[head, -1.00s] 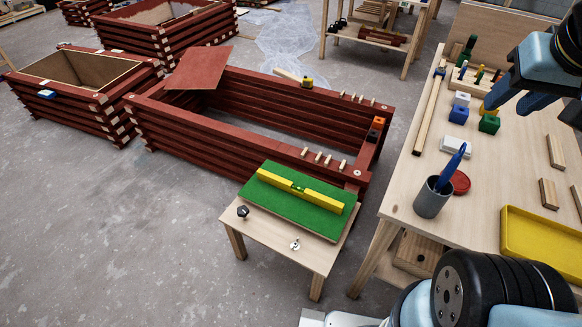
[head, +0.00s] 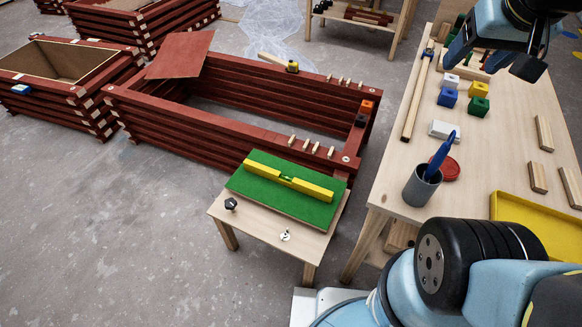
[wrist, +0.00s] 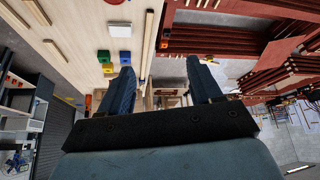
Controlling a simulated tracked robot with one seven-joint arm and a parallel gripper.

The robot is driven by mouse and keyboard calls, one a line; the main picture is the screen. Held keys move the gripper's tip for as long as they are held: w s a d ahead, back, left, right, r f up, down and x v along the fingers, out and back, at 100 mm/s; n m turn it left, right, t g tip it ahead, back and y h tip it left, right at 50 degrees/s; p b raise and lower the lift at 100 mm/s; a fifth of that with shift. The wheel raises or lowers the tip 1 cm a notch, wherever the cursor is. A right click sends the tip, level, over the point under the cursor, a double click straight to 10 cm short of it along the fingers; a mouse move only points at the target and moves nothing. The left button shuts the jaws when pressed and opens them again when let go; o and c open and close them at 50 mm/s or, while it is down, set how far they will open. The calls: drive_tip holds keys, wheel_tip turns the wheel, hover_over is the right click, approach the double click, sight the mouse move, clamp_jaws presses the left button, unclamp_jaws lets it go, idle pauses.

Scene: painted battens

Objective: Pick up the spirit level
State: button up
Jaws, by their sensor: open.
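The spirit level (head: 262,168) is a long yellow bar with a green vial at its middle. It lies on a green mat (head: 255,195) on a small low wooden table (head: 255,232) in the head view. My gripper (head: 492,60) is at the upper right of that view, above the far part of the workbench and well apart from the level. In the wrist view its two dark fingers (wrist: 161,76) stand wide apart with nothing between them. I cannot make out the level in the wrist view.
A red batten frame (head: 180,138) stands right behind the small table. A black knob (head: 231,204) and a small metal piece (head: 285,236) lie on the table's front. The workbench (head: 490,160) at right holds a grey cup (head: 421,187), blocks and a yellow tray (head: 530,215).

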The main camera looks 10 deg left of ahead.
drive_tip(key=w+a+f+n+t, duration=0.1)
drive_tip(key=w+f, duration=0.4)
drive_tip(key=w, duration=0.5)
drive_tip(key=w+a+f+n+t+y, duration=0.1)
drive_tip(key=w+a+f+n, duration=0.1)
drive_tip(key=w+f, duration=0.5)
drive_tip(key=w+a+f+n+t, duration=0.1)
drive_tip(key=w+f, duration=0.1)
drive_tip(key=w, duration=1)
drive_tip(key=w+a+f+n+y, duration=0.1)
drive_tip(key=w+a+f, duration=0.2)
drive_tip(key=f, duration=0.3)
drive_tip(key=w+a+f+n+y, duration=0.1)
drive_tip(key=w+a+f, duration=0.15)
drive_tip(key=f, duration=0.25)
drive_tip(key=n+g+y, duration=0.4)
drive_tip(key=g+y, duration=0.1)
drive_tip(key=y, duration=0.4)
approach(289, 178)
drive_tip(key=shift+x, duration=4.5)
drive_tip(key=shift+w, duration=0.1)
drive_tip(key=shift+c, duration=0.5)
